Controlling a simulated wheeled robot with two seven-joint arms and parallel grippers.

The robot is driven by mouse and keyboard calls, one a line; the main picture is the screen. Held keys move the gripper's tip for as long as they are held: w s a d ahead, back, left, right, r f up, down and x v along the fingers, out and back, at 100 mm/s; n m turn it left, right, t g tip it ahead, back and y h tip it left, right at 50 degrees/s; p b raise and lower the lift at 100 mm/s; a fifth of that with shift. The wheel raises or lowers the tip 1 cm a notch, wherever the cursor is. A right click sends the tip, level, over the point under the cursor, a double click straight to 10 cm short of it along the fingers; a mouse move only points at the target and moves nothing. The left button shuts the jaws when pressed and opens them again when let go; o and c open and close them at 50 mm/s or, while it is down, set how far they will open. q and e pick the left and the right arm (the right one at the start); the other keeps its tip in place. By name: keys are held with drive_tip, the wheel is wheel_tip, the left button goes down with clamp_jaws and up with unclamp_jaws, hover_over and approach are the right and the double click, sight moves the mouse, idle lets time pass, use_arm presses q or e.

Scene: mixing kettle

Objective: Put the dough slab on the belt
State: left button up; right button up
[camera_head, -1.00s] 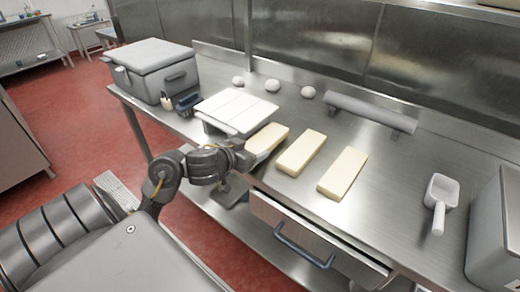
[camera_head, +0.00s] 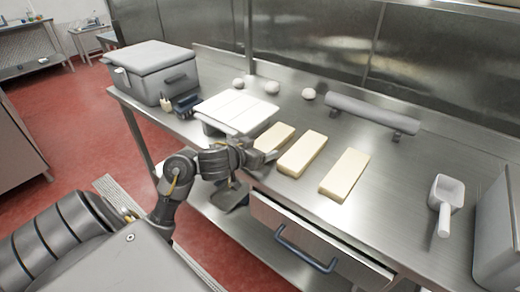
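Three pale dough slabs lie in a row on the steel table: a left slab (camera_head: 275,138), a middle slab (camera_head: 302,154) and a right slab (camera_head: 345,174). My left gripper (camera_head: 268,161) is at the table's front edge, close against the near end of the left slab. The arm hides part of that slab, and I cannot tell whether the fingers touch it or are open. My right gripper is not in view.
A grey lidded box (camera_head: 152,72) stands at the table's back left. Several dough balls (camera_head: 272,87) and a grey roller-like bar (camera_head: 371,113) lie toward the back. A white scoop (camera_head: 446,204) is at the right. A drawer (camera_head: 315,243) sticks out below the front edge.

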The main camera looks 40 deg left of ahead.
use_arm(q)
drive_tip(key=shift+o, duration=1.1)
